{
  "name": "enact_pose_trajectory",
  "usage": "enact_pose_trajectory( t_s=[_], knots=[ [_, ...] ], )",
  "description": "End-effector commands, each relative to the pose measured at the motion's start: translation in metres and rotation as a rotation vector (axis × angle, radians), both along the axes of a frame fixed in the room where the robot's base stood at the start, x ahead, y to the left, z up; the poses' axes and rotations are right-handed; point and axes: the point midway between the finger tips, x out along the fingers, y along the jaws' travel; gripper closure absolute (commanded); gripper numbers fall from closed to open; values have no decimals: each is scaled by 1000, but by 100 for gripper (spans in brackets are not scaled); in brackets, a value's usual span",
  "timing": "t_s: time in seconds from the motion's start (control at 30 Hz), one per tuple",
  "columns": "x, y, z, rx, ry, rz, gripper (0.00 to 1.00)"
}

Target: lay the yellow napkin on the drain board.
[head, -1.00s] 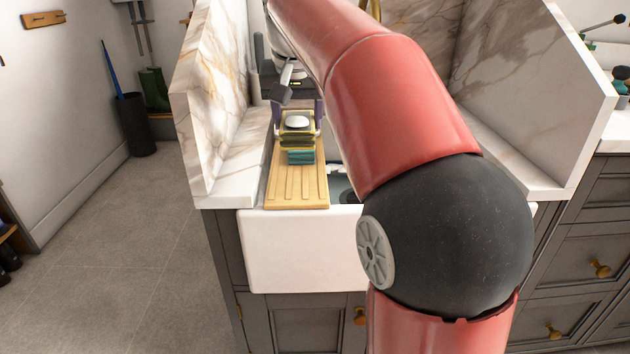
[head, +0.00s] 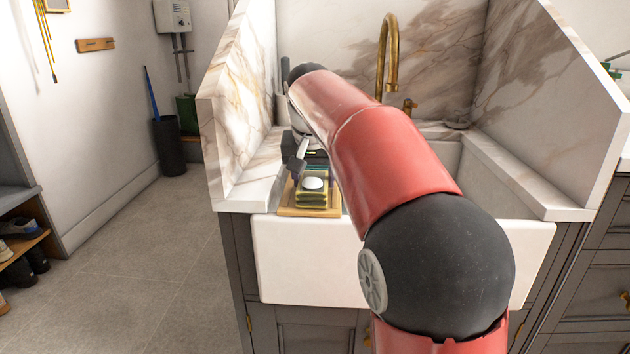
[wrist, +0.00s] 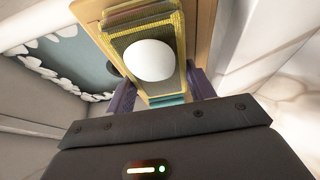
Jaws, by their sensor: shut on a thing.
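The yellow napkin (wrist: 178,38) is folded and lies between my gripper's purple fingers (wrist: 160,88) in the wrist view. My gripper is shut on it. A white rounded thing (wrist: 150,60) sits on its upper face. In the head view the napkin (head: 311,201) shows with the white thing on top, over the wooden drain board (head: 288,211). The board also shows along the napkin's right side in the wrist view (wrist: 206,28). I cannot tell whether the napkin touches the board. My arm hides part of the gripper in the head view.
A teal piece (wrist: 166,100) shows at the napkin's lower edge. The white sink (head: 400,262) has its basin right of the board, partly behind my arm. A brass tap (head: 388,55) stands at the back. Marble side walls (head: 235,120) rise left and right.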

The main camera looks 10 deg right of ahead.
Motion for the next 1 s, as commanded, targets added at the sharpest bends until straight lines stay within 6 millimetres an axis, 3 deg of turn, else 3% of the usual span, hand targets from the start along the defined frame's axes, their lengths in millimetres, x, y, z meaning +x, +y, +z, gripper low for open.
enact_pose_trajectory(
  t_s=[0.13,0.17,0.3,0.67,1.0],
  knots=[
    [0,0,-3,0,0,0,72],
    [0,0,-2,0,0,0,42],
    [0,0,-2,0,0,0,24],
    [-1,0,4,1,-1,0,24],
    [-24,8,65,1,-4,2,24]
  ],
)
